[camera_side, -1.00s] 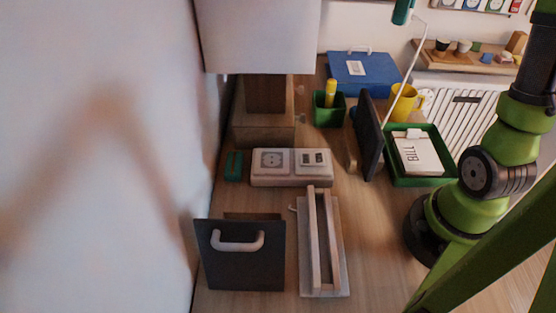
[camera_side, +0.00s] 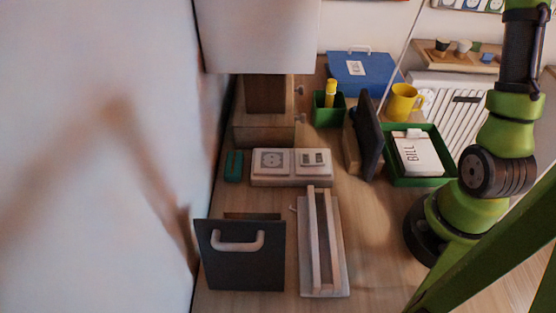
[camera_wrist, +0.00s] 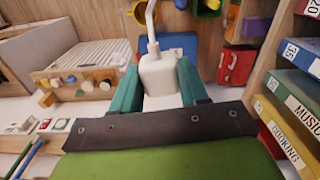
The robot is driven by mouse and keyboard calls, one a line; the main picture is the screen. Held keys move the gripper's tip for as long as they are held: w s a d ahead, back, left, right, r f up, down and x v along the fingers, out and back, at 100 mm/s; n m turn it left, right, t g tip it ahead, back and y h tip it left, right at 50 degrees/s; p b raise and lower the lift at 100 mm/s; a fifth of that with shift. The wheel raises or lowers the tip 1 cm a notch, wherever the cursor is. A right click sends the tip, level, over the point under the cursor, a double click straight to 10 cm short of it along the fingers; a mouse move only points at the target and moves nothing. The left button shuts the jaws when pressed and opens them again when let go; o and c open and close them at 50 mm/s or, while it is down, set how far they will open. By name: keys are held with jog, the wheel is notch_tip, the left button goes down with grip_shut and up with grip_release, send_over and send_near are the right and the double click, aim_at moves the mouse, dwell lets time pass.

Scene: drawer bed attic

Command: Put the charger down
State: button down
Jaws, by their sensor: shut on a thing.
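The charger (camera_wrist: 158,74) is a white block with a pale cable rising from its far end. In the wrist view it sits between the two teal fingers of my gripper (camera_wrist: 161,86), which is shut on it. It is held up, clear of any surface that I can make out. In the side view my gripper and the charger are out of frame; only a thin pale line, apparently the cable, slants down behind the dark upright panel (camera_side: 367,140). Where the cable's lower end goes is hidden.
The wooden desk (camera_side: 375,250) carries a socket block (camera_side: 290,167), a dark box with a handle (camera_side: 240,270), a slotted stand (camera_side: 322,245), a green tray (camera_side: 438,181), a yellow mug (camera_side: 404,102) and a blue case (camera_side: 362,75).

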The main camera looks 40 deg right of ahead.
jog(key=shift+m, duration=0.6)
jog(key=w+a+f, duration=0.1)
jog(key=w+f, duration=0.1)
jog(key=f, duration=1)
jog(key=w+a+f, duration=0.1)
jog(key=w+f, duration=0.2)
jog(key=f, duration=0.9)
jog(key=w+a+f, duration=0.1)
jog(key=w+f, duration=0.1)
jog(key=f, duration=1.1)
jog(key=shift+w, duration=0.25)
jog(key=shift+f, duration=2.25)
jog(key=shift+f, duration=0.1)
jog(key=c, duration=0.8)
grip_release()
jog(key=shift+c, duration=0.2)
